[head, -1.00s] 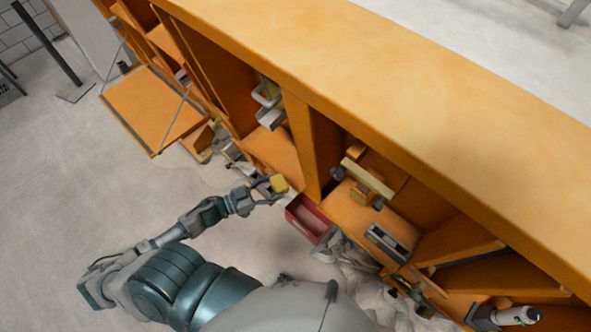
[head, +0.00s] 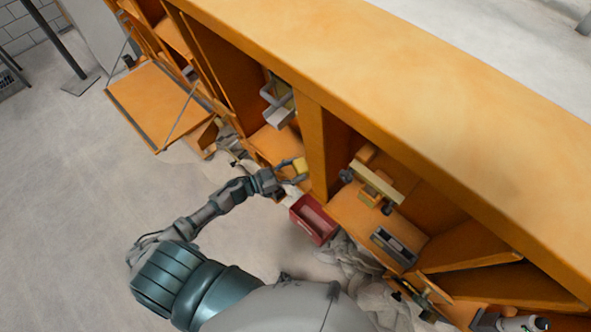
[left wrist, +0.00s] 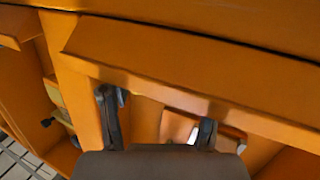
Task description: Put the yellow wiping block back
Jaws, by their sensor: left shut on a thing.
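In the head view, my left gripper (head: 290,174) is shut on the yellow wiping block (head: 300,165). It holds the block at the front of an open orange compartment (head: 274,147), close to the upright divider (head: 315,150). I cannot tell whether the block touches the shelf floor. In the left wrist view, the two dark fingers of my left gripper (left wrist: 158,122) stand apart before orange panels. The block cannot be made out there. My right gripper is not in view.
A red bin (head: 313,219) is just below the gripper, at the cabinet front. A grey bracket (head: 279,104) hangs in the same compartment. A clamp-like wooden piece (head: 376,184) is right of the divider. A flap (head: 158,108) hangs open at left.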

